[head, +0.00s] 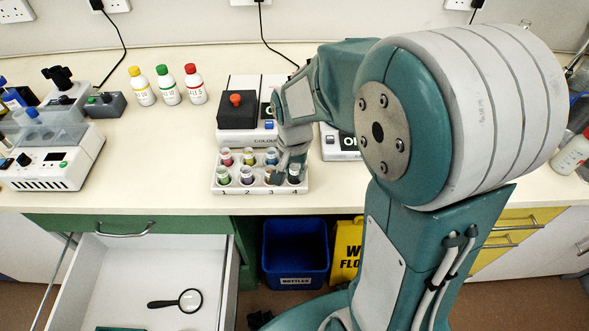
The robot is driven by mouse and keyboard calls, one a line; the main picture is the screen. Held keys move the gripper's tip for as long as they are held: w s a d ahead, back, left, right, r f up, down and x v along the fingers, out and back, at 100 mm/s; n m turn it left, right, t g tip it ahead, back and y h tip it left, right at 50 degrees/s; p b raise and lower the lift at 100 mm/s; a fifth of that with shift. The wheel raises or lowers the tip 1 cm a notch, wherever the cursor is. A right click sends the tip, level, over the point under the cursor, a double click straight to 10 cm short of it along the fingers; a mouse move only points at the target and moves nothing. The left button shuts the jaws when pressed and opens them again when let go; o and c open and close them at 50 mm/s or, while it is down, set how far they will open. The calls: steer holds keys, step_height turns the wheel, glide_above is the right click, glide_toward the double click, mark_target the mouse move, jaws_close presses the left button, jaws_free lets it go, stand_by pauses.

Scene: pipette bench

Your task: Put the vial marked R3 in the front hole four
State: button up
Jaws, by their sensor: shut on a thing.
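The white vial rack (259,189) stands near the front edge of the bench, with front holes numbered 1 to 4. My gripper (286,171) is at the rack's right end, shut on a vial (294,173) with a pale cap at front hole four. Its label is too small to read, and I cannot tell how deep it sits. Front holes one and two hold a green vial (223,178) and a purple vial (247,177). In the back row are a red vial (226,157), another vial (249,157) and a blue-capped vial (271,156). My gripper hides front hole three and the back right corner.
A dark-topped device with a red knob (235,100) stands behind the rack. Bottles with yellow (142,88), green (167,86) and red (194,85) caps stand back left. An open drawer (150,270) holds a magnifier (180,301). A blue bin (295,252) is below.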

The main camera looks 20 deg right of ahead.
steer(key=shift+f, duration=0.3)
steer(key=o, duration=0.8)
step_height(320, 180, up, 12)
steer(key=r, duration=0.1)
steer(key=s+r+n+t, duration=0.1)
steer(key=s+n+t, duration=0.1)
steer(key=s, duration=0.2)
steer(key=s+r+n+t, duration=0.1)
steer(key=s+n, duration=0.1)
steer(key=s, duration=0.3)
steer(key=s+n+t, duration=0.2)
steer(key=s+n, duration=0.1)
steer(key=s, duration=0.2)
steer(key=shift+s+r+t, duration=0.1)
steer(key=shift+r+t, duration=0.2)
steer(key=shift+r, duration=0.1)
